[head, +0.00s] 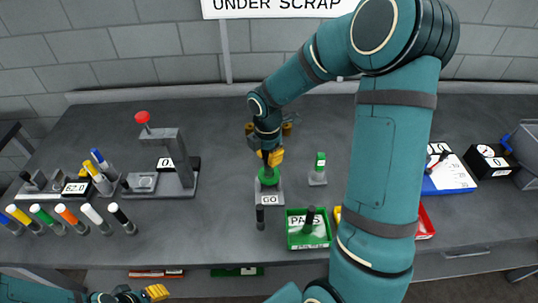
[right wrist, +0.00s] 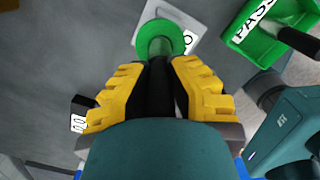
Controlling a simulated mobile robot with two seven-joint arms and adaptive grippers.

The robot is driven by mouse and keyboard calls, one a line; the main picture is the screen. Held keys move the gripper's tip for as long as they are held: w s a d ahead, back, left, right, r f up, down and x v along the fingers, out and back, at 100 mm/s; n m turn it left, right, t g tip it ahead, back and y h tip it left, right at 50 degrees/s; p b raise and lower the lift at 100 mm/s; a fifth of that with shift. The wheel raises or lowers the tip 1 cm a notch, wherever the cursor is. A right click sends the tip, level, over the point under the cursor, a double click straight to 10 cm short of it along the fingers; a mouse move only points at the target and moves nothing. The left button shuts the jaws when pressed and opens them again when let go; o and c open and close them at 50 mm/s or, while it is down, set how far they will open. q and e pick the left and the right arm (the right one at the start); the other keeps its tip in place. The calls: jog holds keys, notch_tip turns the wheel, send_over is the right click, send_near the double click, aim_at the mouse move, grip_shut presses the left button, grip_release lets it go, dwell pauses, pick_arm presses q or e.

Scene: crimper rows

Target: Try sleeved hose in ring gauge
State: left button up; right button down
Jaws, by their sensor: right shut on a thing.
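My right gripper (head: 270,158) is over the green ring gauge (head: 269,178), which stands on a grey base marked GO (head: 269,198). In the right wrist view, the yellow fingers of my right gripper (right wrist: 158,85) are shut on a dark hose piece. The hose is mostly hidden between the fingers and points at the green ring (right wrist: 177,36). I cannot tell whether its end is inside the ring or just above it. My left gripper (head: 156,292) is at the bottom left, away from these things; its opening is unclear.
A green PASS tray (head: 308,244) holds a dark piece. A black piece (head: 260,217) stands left of it. A green-topped stand (head: 319,170) is right of the ring. A crimper (head: 176,160) and several coloured pieces (head: 66,215) are left. A red tray (head: 426,225) is partly behind my arm.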

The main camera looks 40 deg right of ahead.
dwell(0.3)
jog(key=shift+f, duration=0.4)
dwell(0.5)
jog(key=shift+r, duration=0.2)
dwell(0.7)
jog(key=shift+r+p, duration=2.2)
jog(key=shift+r, duration=0.35)
